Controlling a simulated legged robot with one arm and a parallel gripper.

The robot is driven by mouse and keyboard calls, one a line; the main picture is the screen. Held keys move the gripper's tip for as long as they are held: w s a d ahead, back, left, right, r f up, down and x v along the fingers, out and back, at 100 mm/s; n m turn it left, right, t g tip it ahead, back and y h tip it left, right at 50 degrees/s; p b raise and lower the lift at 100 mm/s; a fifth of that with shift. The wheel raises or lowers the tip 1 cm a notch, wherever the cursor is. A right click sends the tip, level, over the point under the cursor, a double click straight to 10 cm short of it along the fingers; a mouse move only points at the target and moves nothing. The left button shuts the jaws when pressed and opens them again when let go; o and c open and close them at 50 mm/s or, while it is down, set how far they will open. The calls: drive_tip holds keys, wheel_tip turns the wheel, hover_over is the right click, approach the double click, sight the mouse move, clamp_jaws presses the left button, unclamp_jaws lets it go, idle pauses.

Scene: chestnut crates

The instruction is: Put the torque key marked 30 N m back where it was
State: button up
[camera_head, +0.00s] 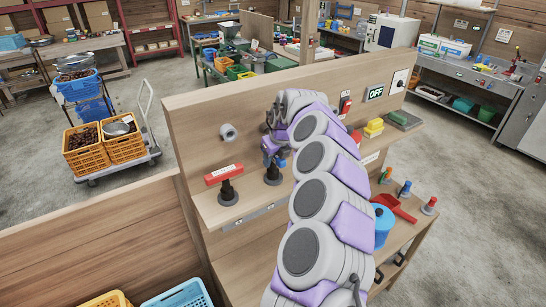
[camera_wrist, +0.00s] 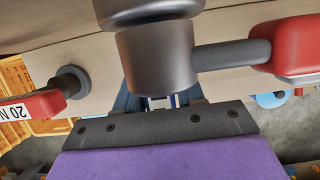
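A grey torque key with a round metal head (camera_wrist: 155,58), a side bar and a red handle (camera_wrist: 292,40) fills the middle of the wrist view; no marking on it is readable. My gripper (camera_wrist: 160,103) has its dark blue fingers at either side of this head, which hides their tips; it appears shut on the key. In the head view my gripper (camera_head: 275,150) is at the shelf, above a dark round stand (camera_head: 272,176). A second red key (camera_head: 223,174), marked 20 N in the wrist view (camera_wrist: 28,107), rests on the stand (camera_head: 228,196) to the left.
The wooden shelf (camera_head: 245,203) has a back panel (camera_head: 200,120) with a round grey knob (camera_head: 228,132) and an OFF sign (camera_head: 375,93). Yellow blocks (camera_head: 374,127) stand to the right. A blue container (camera_head: 383,225) and red scoop (camera_head: 394,208) are on the lower bench.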

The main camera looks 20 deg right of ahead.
drive_tip(key=o, duration=0.3)
drive_tip(key=shift+r, duration=0.1)
drive_tip(key=shift+r+b, duration=0.2)
drive_tip(key=shift+b, duration=0.25)
drive_tip(key=v, duration=1.2)
drive_tip(key=shift+r, duration=0.4)
